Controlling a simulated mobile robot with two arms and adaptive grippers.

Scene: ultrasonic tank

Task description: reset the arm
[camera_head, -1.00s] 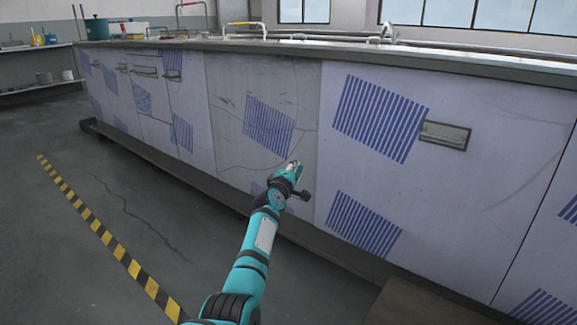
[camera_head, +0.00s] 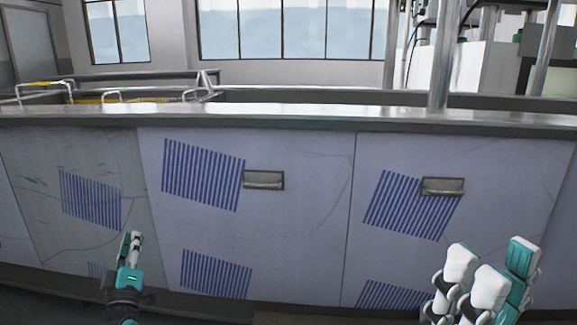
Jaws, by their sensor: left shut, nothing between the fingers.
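My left gripper (camera_head: 131,242) is at the lower left of the head view. Its narrow white and teal fingers point up and are shut with nothing between them. It is in front of the panelled tank front, and no contact with it shows. My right gripper (camera_head: 490,268) is at the lower right, close to the camera, with white and teal finger parts pointing up. I see nothing held in it, but I cannot tell whether it is open or shut. Its lower part is cut off by the picture edge.
The long tank unit (camera_head: 312,155) crosses the view, with pale blue-striped panels and a metal rim (camera_head: 300,115). Two recessed handles (camera_head: 263,180) (camera_head: 442,187) sit on the panels. A metal post (camera_head: 446,55) rises at the right. Windows (camera_head: 290,30) are behind.

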